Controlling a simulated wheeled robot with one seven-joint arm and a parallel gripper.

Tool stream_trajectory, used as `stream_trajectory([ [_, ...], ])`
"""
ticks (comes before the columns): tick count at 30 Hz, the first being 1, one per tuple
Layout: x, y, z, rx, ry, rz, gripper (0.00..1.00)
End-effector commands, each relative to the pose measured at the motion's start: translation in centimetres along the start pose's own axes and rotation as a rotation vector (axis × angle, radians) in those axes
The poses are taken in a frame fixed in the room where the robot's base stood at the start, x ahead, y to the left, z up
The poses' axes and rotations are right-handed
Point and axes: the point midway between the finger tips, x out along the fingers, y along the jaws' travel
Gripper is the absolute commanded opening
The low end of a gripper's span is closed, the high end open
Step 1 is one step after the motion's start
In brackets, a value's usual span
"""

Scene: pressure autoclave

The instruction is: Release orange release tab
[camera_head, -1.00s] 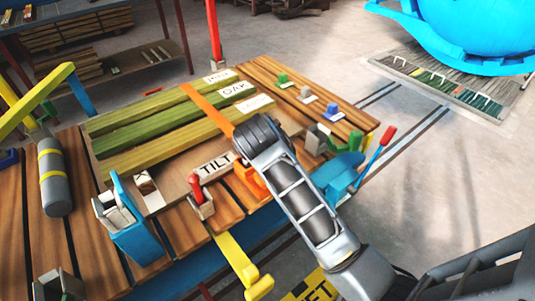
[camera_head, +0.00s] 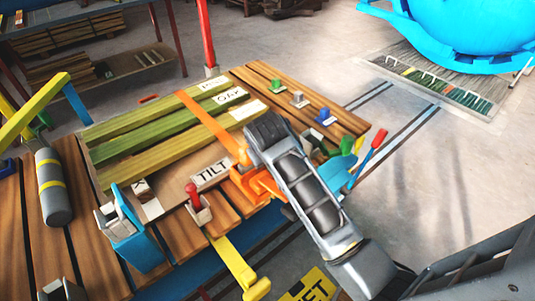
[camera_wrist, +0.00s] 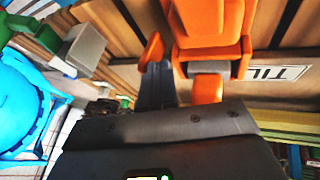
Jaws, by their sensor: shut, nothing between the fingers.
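The orange buckle (camera_head: 258,184) sits at the near edge of the wooden table, below the end of the orange strap (camera_head: 205,117). In the wrist view, a large orange block of it (camera_wrist: 212,25) shows at the top, with a grey piece and a small orange tab (camera_wrist: 207,88) below. I cannot tell for certain which part is the release tab. My gripper (camera_wrist: 156,82) is shut and empty, with its dark fingers close beside the orange parts, near another narrow orange piece (camera_wrist: 152,50). Contact cannot be made out. In the head view my wrist hides the fingertips.
The strap crosses several green-tinted boards (camera_head: 165,140). A TILT label (camera_head: 212,173) and red lever (camera_head: 194,196) lie left of the buckle. A yellow lever (camera_head: 235,265) juts out in front.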

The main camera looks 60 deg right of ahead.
Motion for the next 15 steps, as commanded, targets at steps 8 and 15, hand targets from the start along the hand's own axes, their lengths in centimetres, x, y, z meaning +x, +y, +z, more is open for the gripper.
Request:
stream_trajectory([
  [8, -0.4, 1.8, -0.5, 0.072, -0.039, -0.160, 0.00],
  [15, 0.4, 2.8, -0.4, 0.098, -0.054, -0.233, 0.00],
])
